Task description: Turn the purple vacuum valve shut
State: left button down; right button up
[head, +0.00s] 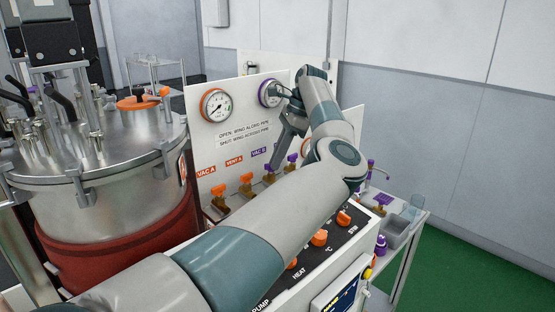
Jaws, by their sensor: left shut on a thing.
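The valve panel carries a row of small brass valves with winged handles. Two have purple handles: the purple vacuum valve (270,168) by the VAC B label (258,153), and another purple valve (292,159) to its right. My left arm reaches across from the lower left, and my left gripper (274,160) points down at the purple vacuum valve, shut on its handle. The fingertips are small and partly hidden, so the angle of the wing is hard to tell. My right gripper is not in view.
Two orange valves (245,180) stand left of the purple ones. Gauges (216,104) sit above them on the panel. A steel vessel (110,190) is at the left. Orange knobs (320,238) are on the console under my arm. A side cart (408,232) stands right.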

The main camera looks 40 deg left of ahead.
pick_arm(q)
jog(key=shift+d+f, duration=0.1)
jog(key=shift+f, duration=0.25)
jog(key=c, duration=1.9)
grip_release()
jog(key=shift+s, duration=0.1)
jog(key=shift+o, duration=0.2)
jog(key=shift+r, duration=0.1)
jog(key=shift+a, duration=0.2)
jog(key=shift+w+d+r, duration=0.15)
jog(key=shift+w+r, duration=0.05)
jog(key=shift+r, duration=0.25)
jog(key=p+v, duration=1.4)
jog(key=v, duration=0.2)
jog(key=shift+w+r, duration=0.2)
